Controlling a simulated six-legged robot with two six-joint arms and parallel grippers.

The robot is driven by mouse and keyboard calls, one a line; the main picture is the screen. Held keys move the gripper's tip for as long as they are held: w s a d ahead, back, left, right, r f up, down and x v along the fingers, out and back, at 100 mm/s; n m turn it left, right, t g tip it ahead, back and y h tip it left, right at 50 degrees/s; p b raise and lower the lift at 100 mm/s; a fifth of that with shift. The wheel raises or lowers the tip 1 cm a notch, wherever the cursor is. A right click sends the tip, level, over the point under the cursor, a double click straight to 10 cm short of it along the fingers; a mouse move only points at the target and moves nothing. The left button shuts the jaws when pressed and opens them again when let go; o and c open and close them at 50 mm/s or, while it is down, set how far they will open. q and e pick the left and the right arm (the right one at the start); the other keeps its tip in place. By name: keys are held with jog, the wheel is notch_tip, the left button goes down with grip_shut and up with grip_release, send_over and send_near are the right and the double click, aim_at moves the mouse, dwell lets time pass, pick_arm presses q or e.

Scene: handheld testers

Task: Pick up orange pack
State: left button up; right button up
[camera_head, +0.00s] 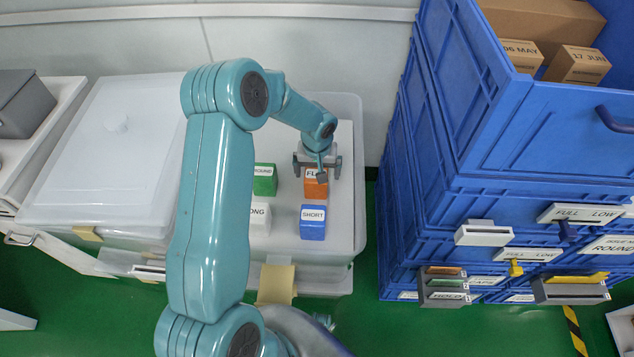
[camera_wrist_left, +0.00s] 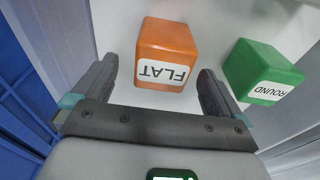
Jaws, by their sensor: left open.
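The orange pack (camera_head: 314,188), a small box labelled FLAT, stands on a pale board inside a clear bin. It also shows in the left wrist view (camera_wrist_left: 166,43), ahead of my gripper. My left gripper (camera_head: 317,174) is open above the orange pack. In the left wrist view its two fingers (camera_wrist_left: 158,90) point toward the pack, one on each side of its near end, with nothing held. From these views I cannot tell whether either finger touches it. My right gripper is not in view.
A green pack (camera_head: 265,182) labelled ROUND stands left of the orange pack. A blue SHORT pack (camera_head: 313,222) and a white pack (camera_head: 260,218) stand nearer. A stack of blue crates (camera_head: 440,190) rises on the right. A lidded clear bin (camera_head: 105,150) is left.

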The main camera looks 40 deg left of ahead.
pick_arm(q)
jog(key=f, duration=0.5)
jog(key=shift+w+a, duration=0.15)
jog(key=shift+a, duration=0.2)
jog(key=c, duration=1.1)
